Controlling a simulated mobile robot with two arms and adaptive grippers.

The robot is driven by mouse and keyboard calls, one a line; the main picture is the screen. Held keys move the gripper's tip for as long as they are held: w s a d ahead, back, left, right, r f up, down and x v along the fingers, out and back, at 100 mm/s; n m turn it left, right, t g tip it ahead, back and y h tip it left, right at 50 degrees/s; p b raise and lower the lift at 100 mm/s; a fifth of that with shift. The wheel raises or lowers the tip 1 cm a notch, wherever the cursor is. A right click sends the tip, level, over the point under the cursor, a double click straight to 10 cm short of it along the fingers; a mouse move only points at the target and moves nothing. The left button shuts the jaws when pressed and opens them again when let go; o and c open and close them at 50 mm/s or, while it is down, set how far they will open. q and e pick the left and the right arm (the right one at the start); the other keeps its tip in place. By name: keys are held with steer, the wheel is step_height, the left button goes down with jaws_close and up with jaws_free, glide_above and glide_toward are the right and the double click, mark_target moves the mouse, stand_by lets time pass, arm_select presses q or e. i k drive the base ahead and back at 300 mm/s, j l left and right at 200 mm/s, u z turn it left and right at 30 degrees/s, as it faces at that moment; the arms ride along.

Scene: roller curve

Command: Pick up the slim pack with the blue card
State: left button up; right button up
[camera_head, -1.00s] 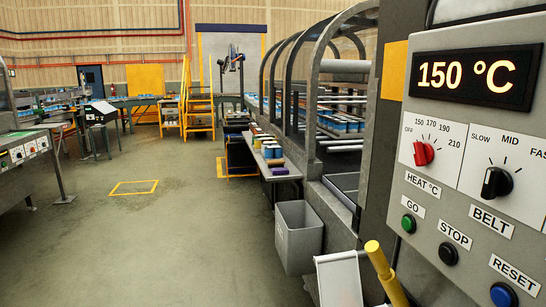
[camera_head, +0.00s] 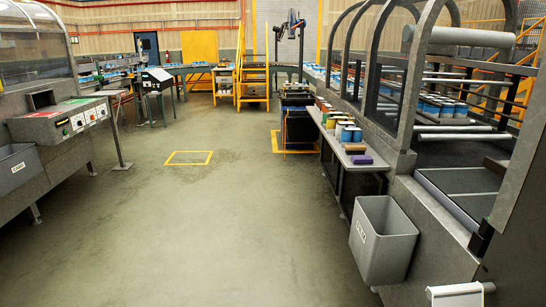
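Neither of my grippers is in view. Several small packs stand on a narrow side table (camera_head: 366,174) at centre right, some with blue sides, such as a blue and pale pack (camera_head: 350,134). More blue and white packs (camera_head: 440,106) sit on the rollers inside the hooped machine at the right. I cannot tell at this size which pack, if any, is the slim one with the blue card.
A grey bin (camera_head: 384,240) stands below the machine at the right; another grey bin (camera_head: 20,168) is at the left. A control console (camera_head: 62,120) juts out at the left. The floor between is clear, with a yellow marked rectangle (camera_head: 188,158).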

mark_target(350, 135)
steer(key=i+j, duration=0.1)
steer(key=i, duration=1.1)
steer(key=i+j, duration=0.1)
steer(key=i, duration=1.1)
steer(key=l+z, duration=0.05)
